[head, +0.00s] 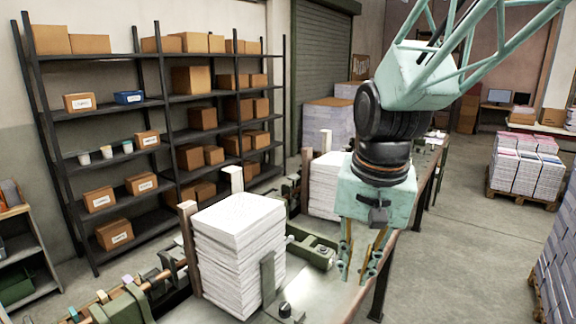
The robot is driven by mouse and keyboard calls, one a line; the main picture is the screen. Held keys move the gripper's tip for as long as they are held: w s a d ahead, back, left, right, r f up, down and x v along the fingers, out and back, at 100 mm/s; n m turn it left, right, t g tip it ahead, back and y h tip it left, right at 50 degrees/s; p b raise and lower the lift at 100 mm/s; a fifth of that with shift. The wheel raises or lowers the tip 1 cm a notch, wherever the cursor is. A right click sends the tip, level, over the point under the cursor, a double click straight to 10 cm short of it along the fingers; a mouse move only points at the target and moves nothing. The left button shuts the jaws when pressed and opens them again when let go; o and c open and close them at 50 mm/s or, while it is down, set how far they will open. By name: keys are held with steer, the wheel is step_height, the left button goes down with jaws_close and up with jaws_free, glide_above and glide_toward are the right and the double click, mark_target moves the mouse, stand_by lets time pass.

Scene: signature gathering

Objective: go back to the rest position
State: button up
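My gripper (361,262) hangs from my teal arm, pointing down over the bench near its right edge. Its two fingers stand apart with a gap between them, and I see nothing held there. A tall stack of white paper (240,255) stands on the bench to the left of my gripper, apart from it. A second stack of white paper (325,186) stands farther back, partly hidden behind my gripper's body.
The bench (335,294) carries green fixtures (312,246) and upright posts around the stacks. A dark shelf rack (165,120) with cardboard boxes stands at the back left. Pallets of printed stacks (525,165) stand at the right. The floor (450,250) right of the bench is clear.

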steer(key=s+d+r+n+t+b, duration=0.1)
steer(key=s+d+n+b, duration=0.1)
steer(key=s, duration=1)
steer(key=s+d+n+t+b, duration=0.1)
steer(key=s+d+b, duration=0.3)
steer(key=s, duration=0.7)
steer(key=shift+s+d+r+n+b, duration=0.35)
steer(key=shift+s+d+n+b, duration=0.05)
steer(key=shift+d, duration=0.2)
stand_by(2.8)
